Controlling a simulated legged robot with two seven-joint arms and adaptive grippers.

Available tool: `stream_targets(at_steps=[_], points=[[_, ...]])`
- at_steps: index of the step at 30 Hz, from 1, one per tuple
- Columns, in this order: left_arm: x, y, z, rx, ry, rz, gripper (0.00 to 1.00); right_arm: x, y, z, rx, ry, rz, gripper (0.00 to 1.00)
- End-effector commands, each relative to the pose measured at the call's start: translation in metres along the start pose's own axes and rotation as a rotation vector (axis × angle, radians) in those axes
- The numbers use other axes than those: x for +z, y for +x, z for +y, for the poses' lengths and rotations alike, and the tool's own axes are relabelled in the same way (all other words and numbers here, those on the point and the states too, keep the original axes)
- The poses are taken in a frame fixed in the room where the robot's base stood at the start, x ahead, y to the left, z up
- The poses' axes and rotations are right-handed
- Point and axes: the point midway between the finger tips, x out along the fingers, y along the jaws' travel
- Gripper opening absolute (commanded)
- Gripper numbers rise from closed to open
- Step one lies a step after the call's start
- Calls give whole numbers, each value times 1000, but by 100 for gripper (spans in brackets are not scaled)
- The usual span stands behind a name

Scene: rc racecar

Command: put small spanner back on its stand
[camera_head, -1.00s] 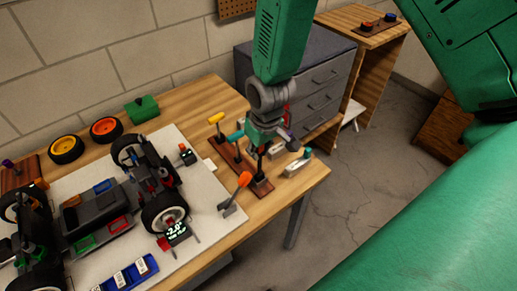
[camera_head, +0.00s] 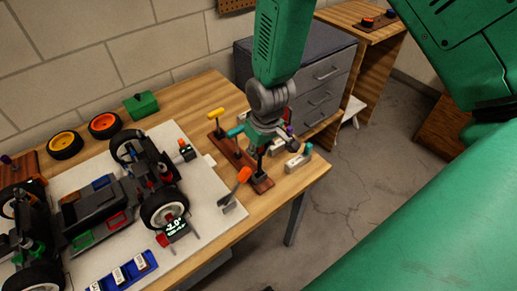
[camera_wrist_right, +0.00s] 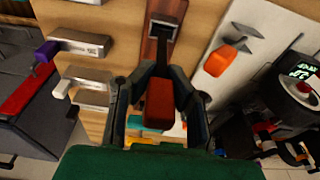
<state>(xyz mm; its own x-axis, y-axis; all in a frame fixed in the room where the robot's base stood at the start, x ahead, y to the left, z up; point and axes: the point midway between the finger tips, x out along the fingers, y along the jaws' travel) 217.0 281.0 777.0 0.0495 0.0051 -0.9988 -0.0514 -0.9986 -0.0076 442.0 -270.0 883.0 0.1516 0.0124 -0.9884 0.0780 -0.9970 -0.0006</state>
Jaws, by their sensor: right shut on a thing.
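My right gripper (camera_head: 262,148) is over the near end of the brown wooden stand (camera_head: 219,144). In the right wrist view its fingers (camera_wrist_right: 160,84) are shut on the red-brown handle of a tool (camera_wrist_right: 160,105), which I take to be the small spanner. Its dark shaft points at the stand (camera_wrist_right: 164,8). I cannot tell whether the tool is seated in the stand. A yellow-handled tool (camera_head: 215,116) and a teal-handled tool (camera_head: 235,131) stand upright on the stand. My left gripper is not in view.
The racecar (camera_head: 100,205) occupies the mat's left. Small grey blocks (camera_head: 299,160) lie right of the stand, near the table edge. A grey drawer cabinet (camera_head: 325,70) stands behind.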

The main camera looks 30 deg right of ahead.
Motion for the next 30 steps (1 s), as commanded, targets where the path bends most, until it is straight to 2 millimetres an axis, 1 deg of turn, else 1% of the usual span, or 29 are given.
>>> stream_targets(at_steps=[10,12,13,23,26,29,30], points=[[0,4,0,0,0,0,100,1,7,0,0,0,0,0],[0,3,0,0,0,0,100,1,6,0,0,0,1,28],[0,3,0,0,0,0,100,1,6,0,0,0,1,35],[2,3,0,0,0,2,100,1,5,0,0,0,1,35],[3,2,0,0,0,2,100,0,-3,0,0,0,3,35],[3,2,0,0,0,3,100,0,-20,0,0,0,4,35],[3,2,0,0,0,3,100,0,-28,0,0,0,5,35]])
